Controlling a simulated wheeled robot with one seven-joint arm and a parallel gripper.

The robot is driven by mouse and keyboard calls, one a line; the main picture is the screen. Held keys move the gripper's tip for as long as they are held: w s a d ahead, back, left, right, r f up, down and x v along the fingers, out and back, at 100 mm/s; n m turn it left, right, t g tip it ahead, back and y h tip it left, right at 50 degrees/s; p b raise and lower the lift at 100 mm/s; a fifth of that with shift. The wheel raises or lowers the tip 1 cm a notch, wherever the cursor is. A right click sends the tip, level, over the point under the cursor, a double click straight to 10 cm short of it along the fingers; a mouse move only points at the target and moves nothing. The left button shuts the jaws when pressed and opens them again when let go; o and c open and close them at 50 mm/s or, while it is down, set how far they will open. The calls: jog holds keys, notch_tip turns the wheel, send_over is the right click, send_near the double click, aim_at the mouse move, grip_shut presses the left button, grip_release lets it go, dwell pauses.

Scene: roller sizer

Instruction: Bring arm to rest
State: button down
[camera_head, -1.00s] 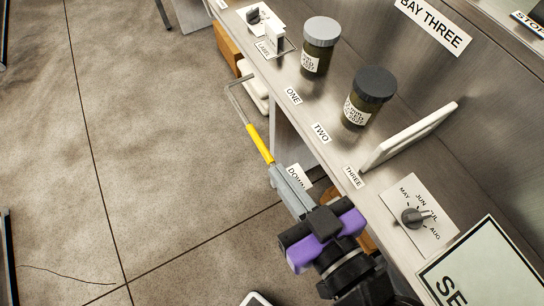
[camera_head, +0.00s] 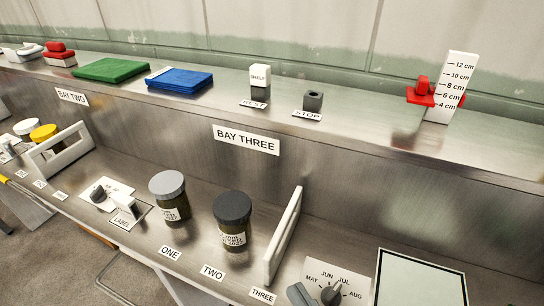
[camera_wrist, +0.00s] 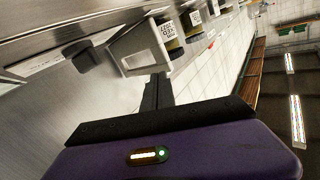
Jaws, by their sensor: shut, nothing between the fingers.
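My gripper (camera_wrist: 156,92) shows in the wrist view as dark fingers pressed together, with nothing held. It points toward the bench with the jars. The dial's pointer is near JUL.
On the lower shelf stand a grey-lidded jar (camera_head: 170,195) at ONE, a black-lidded jar (camera_head: 232,222) at TWO and a white upright divider (camera_head: 284,236). The ledge above holds a REST block (camera_head: 260,80), a STOP block (camera_head: 313,101) and a red-and-white gauge (camera_head: 452,88).

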jog(key=s+d+h, duration=0.1)
jog(key=d, duration=0.1)
jog(key=s+d+m+t+h+p, duration=0.1)
jog(key=d, duration=0.1)
jog(key=s+d+m+h, duration=0.1)
jog(key=d, duration=0.2)
jog(key=shift+s+f+t, duration=0.1)
jog(key=shift+s+t, duration=0.2)
jog(key=s+d+g+h+p, duration=0.1)
jog(key=s+d+h+p, duration=0.1)
jog(key=s+d, duration=0.2)
jog(key=s+d+f+m+g+h+p, duration=0.1)
jog(key=s+d+h+p, duration=0.1)
jog(key=s, duration=0.9)
jog(key=shift+d+h, duration=0.6)
jog(key=shift+d, duration=0.65)
